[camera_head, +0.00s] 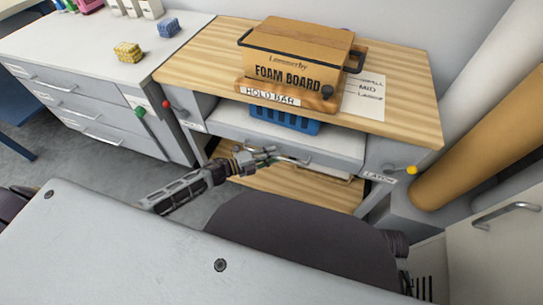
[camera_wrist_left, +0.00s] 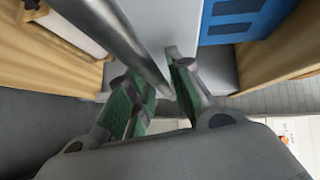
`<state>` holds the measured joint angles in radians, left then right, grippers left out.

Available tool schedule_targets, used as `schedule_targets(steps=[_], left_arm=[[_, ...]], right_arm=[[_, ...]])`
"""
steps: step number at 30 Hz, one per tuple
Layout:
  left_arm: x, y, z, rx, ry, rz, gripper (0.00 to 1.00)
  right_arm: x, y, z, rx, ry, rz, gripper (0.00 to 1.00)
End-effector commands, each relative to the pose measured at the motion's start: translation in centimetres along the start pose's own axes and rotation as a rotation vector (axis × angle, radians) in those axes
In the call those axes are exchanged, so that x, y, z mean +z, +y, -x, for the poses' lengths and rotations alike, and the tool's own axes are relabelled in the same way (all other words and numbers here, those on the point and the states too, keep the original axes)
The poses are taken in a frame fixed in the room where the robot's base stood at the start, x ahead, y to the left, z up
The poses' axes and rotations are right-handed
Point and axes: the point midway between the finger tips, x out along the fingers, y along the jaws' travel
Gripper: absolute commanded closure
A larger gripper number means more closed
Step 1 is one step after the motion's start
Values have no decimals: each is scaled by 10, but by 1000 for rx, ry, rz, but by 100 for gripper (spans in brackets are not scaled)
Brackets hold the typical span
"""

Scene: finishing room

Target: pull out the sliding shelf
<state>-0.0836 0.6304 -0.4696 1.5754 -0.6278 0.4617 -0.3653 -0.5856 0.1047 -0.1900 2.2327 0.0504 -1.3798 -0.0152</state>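The sliding shelf (camera_head: 338,142) is a grey board under the wooden bench top in the head view. A blue basket (camera_head: 285,121) stands on it, partly hidden by the top. A metal bar handle (camera_head: 292,160) runs along the shelf's front. My left gripper (camera_head: 268,154) is at this handle. In the left wrist view the bar (camera_wrist_left: 125,45) passes between the green finger pads of my left gripper (camera_wrist_left: 160,95), with hardly any gap on either side; the gripper looks shut on it. The grey shelf also shows there (camera_wrist_left: 182,22). My right gripper is not in view.
A foam board box (camera_head: 298,55) sits behind a "HOLD BAR" sign (camera_head: 275,96) on the bench top (camera_head: 205,55). Red (camera_head: 166,104), green (camera_head: 140,112) and yellow (camera_head: 411,170) knobs flank the bench. A label near the yellow one seems to read "LATCH". A tan roll (camera_head: 480,150) stands right.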

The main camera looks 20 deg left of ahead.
Motion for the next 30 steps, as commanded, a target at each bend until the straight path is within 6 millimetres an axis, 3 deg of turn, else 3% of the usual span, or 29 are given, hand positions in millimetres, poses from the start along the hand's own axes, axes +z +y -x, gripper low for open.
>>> schedule_targets(steps=[10,15,30], left_arm=[[0,0,-2,0,0,1,79],[0,0,-2,0,0,0,100],[-2,1,0,1,0,1,100]], right_arm=[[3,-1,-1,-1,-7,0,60],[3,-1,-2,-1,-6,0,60],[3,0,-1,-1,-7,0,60]])
